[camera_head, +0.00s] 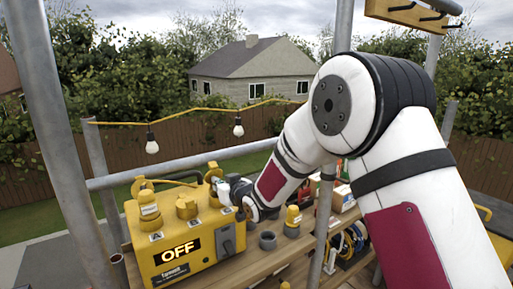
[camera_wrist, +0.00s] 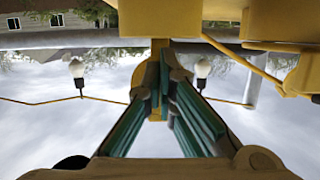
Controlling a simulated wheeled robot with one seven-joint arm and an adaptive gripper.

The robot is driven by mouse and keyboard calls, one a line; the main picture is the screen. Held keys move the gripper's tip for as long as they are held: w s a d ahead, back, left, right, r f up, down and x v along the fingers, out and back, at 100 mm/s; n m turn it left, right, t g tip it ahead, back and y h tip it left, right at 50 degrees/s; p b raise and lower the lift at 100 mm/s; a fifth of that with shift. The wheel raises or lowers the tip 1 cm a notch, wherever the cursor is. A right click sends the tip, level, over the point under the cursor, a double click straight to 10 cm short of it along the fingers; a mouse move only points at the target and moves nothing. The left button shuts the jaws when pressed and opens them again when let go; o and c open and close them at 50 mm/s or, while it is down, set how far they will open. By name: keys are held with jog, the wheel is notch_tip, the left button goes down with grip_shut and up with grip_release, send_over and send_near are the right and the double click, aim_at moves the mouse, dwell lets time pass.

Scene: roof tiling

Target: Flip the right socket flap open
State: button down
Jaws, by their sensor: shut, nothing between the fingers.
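The yellow power box (camera_head: 183,250) stands on the wooden bench and its display reads OFF. Yellow round sockets (camera_head: 186,207) sit along its top. The right socket and its flap are largely hidden by my gripper in the head view, so I cannot tell how far the flap is open. My gripper (camera_head: 222,187) is over the right end of the box top. In the wrist view my gripper (camera_wrist: 163,58) has its teal-sided fingers together and empty. Their tips are close to a yellow part (camera_wrist: 160,20) at the top edge; I cannot tell whether they touch it.
Bulbs (camera_head: 238,130) hang behind.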

jog(key=shift+w+a+r+b, duration=0.1)
jog(key=shift+w+a+b, duration=0.4)
jog(key=shift+w, duration=0.15)
jog(key=shift+w+a+r+b, duration=0.1)
jog(key=shift+w+a+b, duration=0.25)
jog(key=shift+w+b, duration=0.2)
jog(key=p+v, duration=0.4)
jog(key=v, duration=0.5)
jog(key=shift+r+p, duration=0.35)
jog(key=shift+r, duration=0.05)
jog(key=shift+d, duration=0.2)
jog(key=s+d+r+m+g+h, duration=0.1)
jog(key=s+d+r+m+h, duration=0.15)
jog(key=s+d+r, duration=0.4)
jog(key=s+d+r+m+g+h, duration=0.1)
jog(key=s+d+r+g+h, duration=0.2)
jog(key=s+d, duration=0.65)
jog(key=s+d+m+g+h, duration=0.1)
jog(key=s+d, duration=0.2)
jog(key=s, duration=0.5)
jog(key=s+d+f+m+g+h, duration=0.1)
jog(key=s+d, duration=0.3)
jog(key=s, duration=0.5)
jog(key=s+d+m+g+h, duration=0.1)
jog(key=s+d, duration=0.3)
jog(key=s, duration=0.5)
jog(key=shift+s+d+f+g, duration=0.2)
jog(key=shift+f+g, duration=0.1)
jog(key=shift+g, duration=0.2)
